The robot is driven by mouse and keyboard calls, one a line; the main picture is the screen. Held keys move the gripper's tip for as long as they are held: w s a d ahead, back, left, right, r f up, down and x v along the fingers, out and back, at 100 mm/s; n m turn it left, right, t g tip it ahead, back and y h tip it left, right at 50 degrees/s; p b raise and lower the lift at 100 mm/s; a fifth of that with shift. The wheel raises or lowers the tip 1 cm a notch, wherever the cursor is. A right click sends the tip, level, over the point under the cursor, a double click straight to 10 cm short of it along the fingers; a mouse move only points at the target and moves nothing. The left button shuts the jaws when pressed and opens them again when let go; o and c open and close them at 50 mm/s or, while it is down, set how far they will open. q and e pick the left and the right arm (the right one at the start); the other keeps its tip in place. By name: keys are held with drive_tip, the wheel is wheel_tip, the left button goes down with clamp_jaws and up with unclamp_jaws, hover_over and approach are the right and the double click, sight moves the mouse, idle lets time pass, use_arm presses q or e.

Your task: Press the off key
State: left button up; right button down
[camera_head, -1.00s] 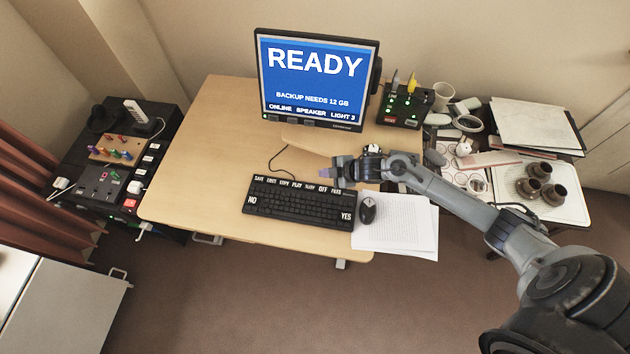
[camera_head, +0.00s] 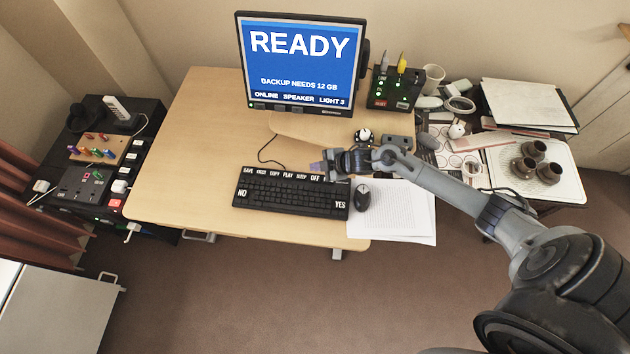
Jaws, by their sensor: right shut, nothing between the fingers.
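The black keyboard (camera_head: 290,198) lies on the desk with a row of white-labelled keys along its back edge. The off key (camera_head: 314,178) is near the right end of that row, and its label is readable. My right gripper (camera_head: 317,167) is shut and empty, reaching in from the right, with its tips just behind the off key in the picture. The gripper covers the key at the row's right end. I cannot tell its height above the keys. The monitor (camera_head: 298,65) reads READY. My left gripper is not in view.
A mouse (camera_head: 362,198) and white papers (camera_head: 398,215) lie right of the keyboard. A pen box with switches (camera_head: 397,90) stands right of the monitor. A side table at right holds cups and a tray (camera_head: 565,190). The desk (camera_head: 190,150) is clear at left.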

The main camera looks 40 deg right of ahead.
sight(317, 180)
wheel_tip(317, 180, down, 3)
drive_tip(key=shift+r+b, duration=0.1)
drive_tip(key=shift+b, duration=0.9)
drive_tip(key=shift+f+b, duration=0.6)
drive_tip(key=shift+f, duration=0.45)
drive_tip(key=shift+f, duration=0.2)
drive_tip(key=shift+f, duration=0.25)
drive_tip(key=shift+f+b, duration=0.45)
drive_tip(key=shift+b, duration=0.05)
idle(0.9)
drive_tip(key=shift+r, duration=0.15)
drive_tip(key=shift+r+p, duration=0.75)
drive_tip(key=shift+p, duration=0.2)
drive_tip(key=shift+r, duration=0.1)
